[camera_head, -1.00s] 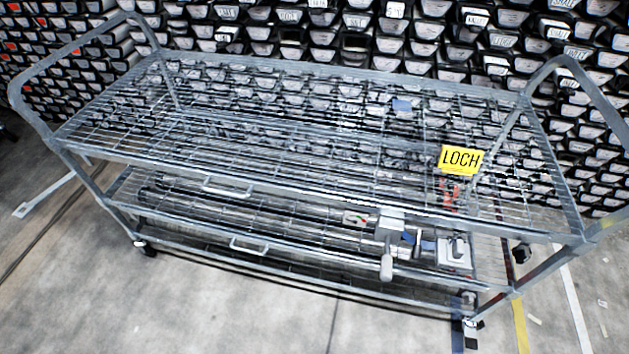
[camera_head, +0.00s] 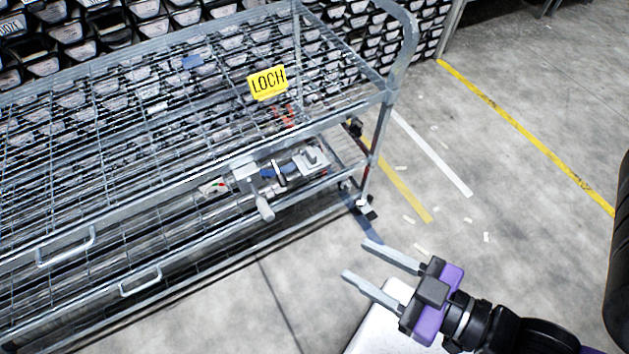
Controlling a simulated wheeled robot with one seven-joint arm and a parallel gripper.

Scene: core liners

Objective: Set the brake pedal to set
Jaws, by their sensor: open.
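A wire-mesh metal cart (camera_head: 120,225) fills the left and middle of the head view. At the foot of its near right leg is a caster (camera_head: 361,202) with a small dark flat piece (camera_head: 371,213) beside it, which may be the brake pedal. It is too small to tell whether the pedal is up or down. My gripper (camera_head: 359,260) is in the lower right, open and empty. Its two grey fingers point up and left towards this caster, apart from it in the picture.
A clamp-like metal device with a handle (camera_head: 264,206) sits at the cart's front edge. Racks of labelled boxes (camera_head: 75,50) stand behind. Concrete floor with a yellow line (camera_head: 530,138) is clear at right.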

